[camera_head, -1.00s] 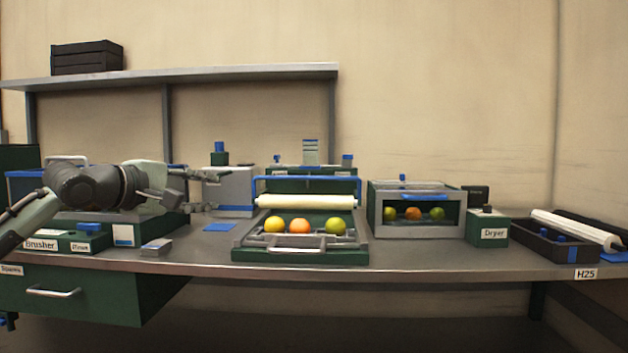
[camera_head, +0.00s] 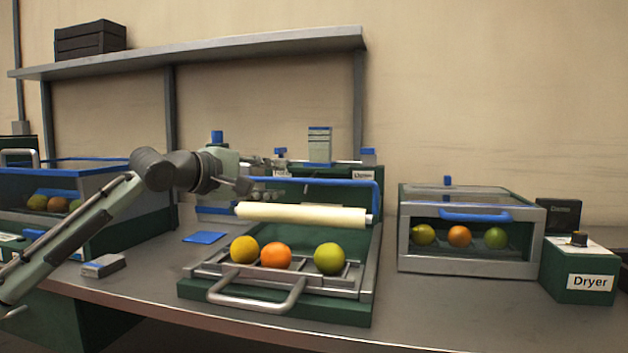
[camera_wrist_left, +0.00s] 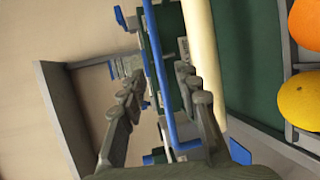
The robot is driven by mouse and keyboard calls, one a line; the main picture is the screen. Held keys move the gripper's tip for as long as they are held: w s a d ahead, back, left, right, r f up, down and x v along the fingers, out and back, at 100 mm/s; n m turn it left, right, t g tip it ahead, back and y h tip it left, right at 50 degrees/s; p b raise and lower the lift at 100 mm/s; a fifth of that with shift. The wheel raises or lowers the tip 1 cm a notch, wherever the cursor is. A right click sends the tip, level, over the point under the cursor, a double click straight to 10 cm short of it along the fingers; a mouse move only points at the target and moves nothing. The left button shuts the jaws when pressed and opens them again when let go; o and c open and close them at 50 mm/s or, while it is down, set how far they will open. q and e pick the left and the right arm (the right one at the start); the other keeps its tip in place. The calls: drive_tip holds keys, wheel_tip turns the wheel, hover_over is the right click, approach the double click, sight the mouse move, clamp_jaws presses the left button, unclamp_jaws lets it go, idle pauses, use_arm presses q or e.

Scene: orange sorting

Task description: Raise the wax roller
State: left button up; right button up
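The wax roller (camera_head: 300,215) is a long cream cylinder lying level across the green and grey roller station, behind its fruit tray (camera_head: 205,272). A blue bar handle (camera_head: 350,182) runs above and behind it. The roller also shows in the left wrist view (camera_wrist_left: 204,55), with the blue bar (camera_wrist_left: 156,65) beside it. My left gripper (camera_head: 266,175) is open and empty, close to the roller's left end. In the left wrist view the blue bar passes between its open fingers (camera_wrist_left: 160,95); I cannot tell whether they are around it. My right gripper is out of view.
A yellow fruit (camera_head: 244,250), an orange (camera_head: 276,256) and a green fruit (camera_head: 329,259) sit in the tray. A dryer box (camera_head: 470,265) stands to the right, and a blue-rimmed brusher tank (camera_head: 110,168) to the left. A shelf (camera_head: 200,50) hangs above.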

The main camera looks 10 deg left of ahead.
sight(294, 181)
use_arm(q)
drive_tip(key=x, duration=0.7)
drive_tip(key=shift+w+d, duration=0.15)
drive_tip(key=shift+w, duration=0.15)
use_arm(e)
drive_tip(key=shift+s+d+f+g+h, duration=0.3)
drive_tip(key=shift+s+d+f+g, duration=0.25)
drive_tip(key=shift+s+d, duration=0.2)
use_arm(q)
clamp_jaws()
